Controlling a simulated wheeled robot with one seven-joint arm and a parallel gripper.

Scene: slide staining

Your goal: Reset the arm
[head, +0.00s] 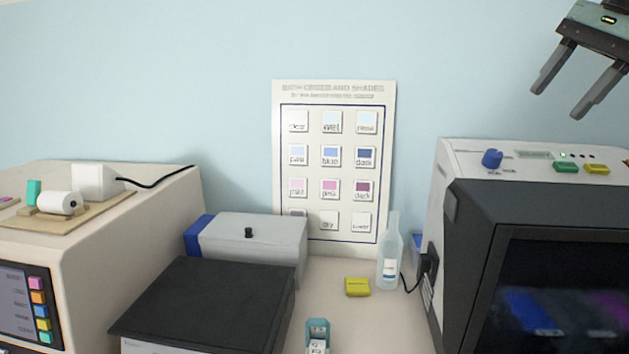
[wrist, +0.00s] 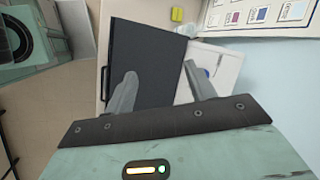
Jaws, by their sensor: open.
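My gripper (head: 564,84) is raised at the upper right of the head view, in the air above the dark-fronted machine (head: 545,165). Its two grey fingers are spread apart with nothing between them. In the wrist view my gripper (wrist: 158,88) also shows open and empty.
A chart of shades (head: 333,170) stands against the wall. In front are a bottle (head: 389,258), a yellow block (head: 357,287), a grey lidded box (head: 255,245) and a black-lidded box (head: 205,305). A beige machine (head: 120,240) stands left. The air above the counter's middle is clear.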

